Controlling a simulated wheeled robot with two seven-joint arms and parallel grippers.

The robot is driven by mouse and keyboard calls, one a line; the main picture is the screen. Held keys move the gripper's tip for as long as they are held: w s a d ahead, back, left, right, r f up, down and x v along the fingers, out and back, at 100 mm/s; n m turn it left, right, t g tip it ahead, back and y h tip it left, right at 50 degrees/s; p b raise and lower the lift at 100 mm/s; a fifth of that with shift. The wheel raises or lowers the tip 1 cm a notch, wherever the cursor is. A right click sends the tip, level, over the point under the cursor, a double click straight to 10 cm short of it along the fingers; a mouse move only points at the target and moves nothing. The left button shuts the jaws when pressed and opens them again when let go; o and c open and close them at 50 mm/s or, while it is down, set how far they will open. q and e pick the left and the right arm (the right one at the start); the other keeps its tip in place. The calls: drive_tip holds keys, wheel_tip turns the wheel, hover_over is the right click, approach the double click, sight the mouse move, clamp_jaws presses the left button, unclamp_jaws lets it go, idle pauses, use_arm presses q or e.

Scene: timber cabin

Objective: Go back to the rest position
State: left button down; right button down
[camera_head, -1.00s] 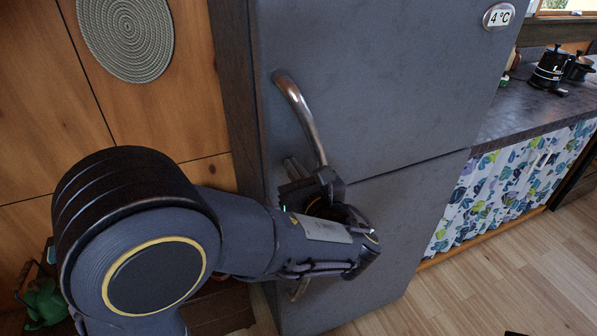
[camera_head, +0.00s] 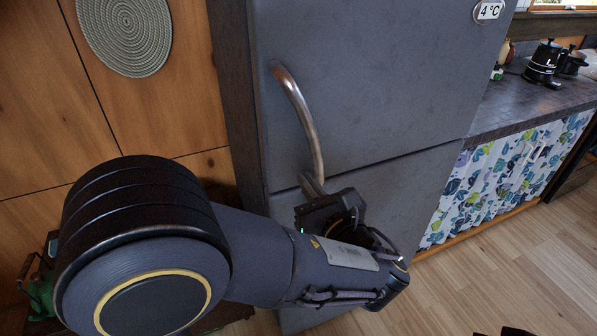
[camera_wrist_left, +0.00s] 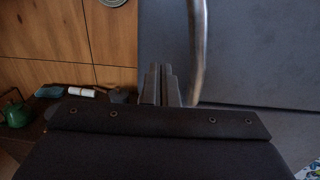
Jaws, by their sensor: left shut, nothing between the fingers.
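My left gripper (camera_head: 312,187) is beside the lower end of the curved metal handle (camera_head: 298,112) of the grey fridge (camera_head: 385,85). In the left wrist view its two fingers (camera_wrist_left: 159,84) are together with nothing between them, just left of the handle (camera_wrist_left: 198,50). I cannot tell whether they touch the handle or the door. Both fridge doors look shut. My left arm hides part of the lower door.
A wooden wall with a round woven mat (camera_head: 125,35) is on the left. A green kettle (camera_wrist_left: 17,112) stands low at the left. A dark counter (camera_head: 535,100) with pots and a leaf-patterned curtain (camera_head: 500,180) is on the right. Wooden floor (camera_head: 520,270) is clear at lower right.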

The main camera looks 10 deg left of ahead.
use_arm(q)
drive_tip(key=v, duration=0.5)
drive_tip(key=s+a+f+n+g+h, duration=0.2)
drive_tip(key=s+a+f+n+g, duration=0.3)
drive_tip(key=a, duration=0.4)
drive_tip(key=s+a+f+n+g+h, duration=0.25)
drive_tip(key=a+f+n+g, duration=0.35)
drive_tip(key=a, duration=0.3)
drive_tip(key=s+d+n+t+h, duration=0.1)
drive_tip(key=s+n+h, duration=0.3)
drive_tip(key=n, duration=0.5)
drive_tip(key=s+d+r+n+t+h, duration=0.1)
drive_tip(key=s+n+h, duration=0.4)
drive_tip(key=n, duration=0.5)
drive_tip(key=shift+s+d+h, duration=0.15)
drive_tip(key=shift+s+h, duration=0.15)
drive_tip(key=shift+h, duration=0.25)
